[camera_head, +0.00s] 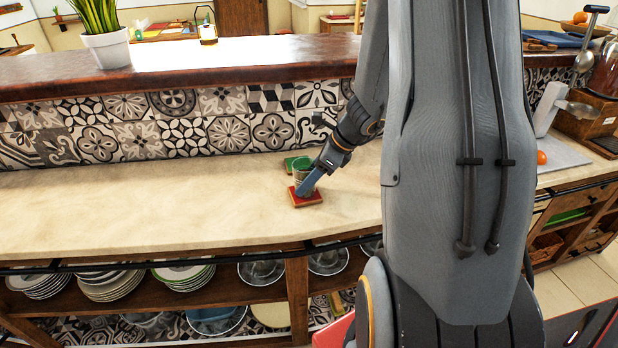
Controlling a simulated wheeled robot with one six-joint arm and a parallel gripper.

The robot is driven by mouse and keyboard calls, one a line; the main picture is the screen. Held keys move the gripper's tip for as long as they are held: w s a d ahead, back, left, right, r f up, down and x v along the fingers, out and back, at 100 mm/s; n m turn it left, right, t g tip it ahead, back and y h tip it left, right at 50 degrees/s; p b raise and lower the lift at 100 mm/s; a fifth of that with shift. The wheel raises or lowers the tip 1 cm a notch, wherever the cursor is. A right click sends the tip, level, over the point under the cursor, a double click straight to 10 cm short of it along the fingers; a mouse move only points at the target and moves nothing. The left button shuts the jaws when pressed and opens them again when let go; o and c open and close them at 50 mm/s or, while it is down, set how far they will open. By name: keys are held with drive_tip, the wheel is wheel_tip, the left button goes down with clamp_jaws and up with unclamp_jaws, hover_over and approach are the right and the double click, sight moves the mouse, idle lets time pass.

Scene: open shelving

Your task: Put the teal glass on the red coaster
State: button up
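The teal glass (302,165) is small in view, at the middle of the counter, partly hidden by my gripper (309,183). It looks upright, over or on the red coaster (307,200); I cannot tell whether its base touches. My gripper reaches down from the upper right. One blue-grey finger crosses the front of the glass, and the other finger is hidden. Whether the fingers press on the glass does not show.
A green coaster (290,164) lies just behind the glass. The beige counter (150,205) is clear to the left. A patterned tile wall (220,125) and raised ledge stand behind. Plates (108,284) and bowls fill the shelf below. A tomato (542,157) lies at right.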

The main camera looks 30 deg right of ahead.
drive_tip(key=shift+o, duration=1.3)
drive_tip(key=shift+r, duration=0.1)
drive_tip(key=shift+d+r, duration=0.1)
drive_tip(key=shift+r, duration=0.2)
drive_tip(key=b+v, duration=0.1)
drive_tip(key=v, duration=0.9)
drive_tip(key=s+a+f+n+g+h, duration=0.1)
drive_tip(key=s+a+n+h, duration=0.1)
drive_tip(key=s+a+n, duration=0.3)
drive_tip(key=s+a+f+n+g+h, duration=0.2)
drive_tip(key=s+a+n, duration=0.4)
drive_tip(key=a+n, duration=0.8)
drive_tip(key=shift+f+n+h, duration=0.25)
drive_tip(key=shift+n+h, duration=0.05)
drive_tip(key=shift+n, duration=3.8)
drive_tip(key=shift+a, duration=0.1)
